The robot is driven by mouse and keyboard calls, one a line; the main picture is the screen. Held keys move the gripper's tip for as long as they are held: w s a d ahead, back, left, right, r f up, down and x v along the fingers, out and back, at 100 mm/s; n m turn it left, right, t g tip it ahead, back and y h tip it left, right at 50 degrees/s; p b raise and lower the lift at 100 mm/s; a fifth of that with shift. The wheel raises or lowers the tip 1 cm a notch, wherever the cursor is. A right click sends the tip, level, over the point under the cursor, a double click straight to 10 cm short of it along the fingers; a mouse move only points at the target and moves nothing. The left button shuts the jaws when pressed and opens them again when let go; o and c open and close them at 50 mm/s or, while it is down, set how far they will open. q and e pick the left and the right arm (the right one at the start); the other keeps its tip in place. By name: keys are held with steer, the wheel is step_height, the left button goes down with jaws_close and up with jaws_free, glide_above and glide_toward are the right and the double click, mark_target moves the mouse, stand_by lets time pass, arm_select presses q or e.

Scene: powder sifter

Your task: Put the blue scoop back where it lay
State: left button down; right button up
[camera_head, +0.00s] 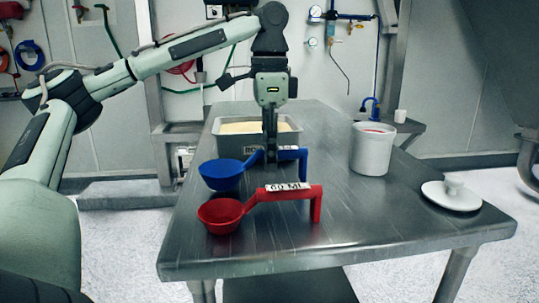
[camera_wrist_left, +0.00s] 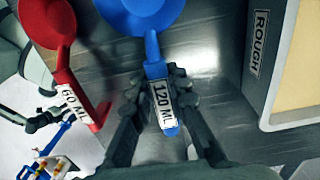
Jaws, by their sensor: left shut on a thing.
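The blue scoop (camera_head: 222,175) is on or just above the steel table, between the powder box and the red scoop; I cannot tell whether it touches the table. My left gripper (camera_head: 271,158) comes down from above and is shut on its handle. In the left wrist view the blue scoop's handle (camera_wrist_left: 158,85), labelled 120 ML, runs between the fingers of my left gripper (camera_wrist_left: 160,100). The red scoop (camera_head: 222,213), labelled 60 ML, lies in front of the blue one. My right gripper does not show.
A grey box (camera_head: 292,138) of pale powder, marked ROUGH, stands behind the blue scoop. A white pot (camera_head: 371,150) with red inside stands at the right, and its white lid (camera_head: 451,196) lies near the right edge. The steel table (camera_head: 380,220) is clear at front right.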

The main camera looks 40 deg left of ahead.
arm_select(q)
steer(key=shift+f, duration=0.6)
stand_by(0.3)
steer(key=c, duration=1.4)
jaws_free()
step_height(320, 180, up, 12)
steer(key=shift+f, duration=0.1)
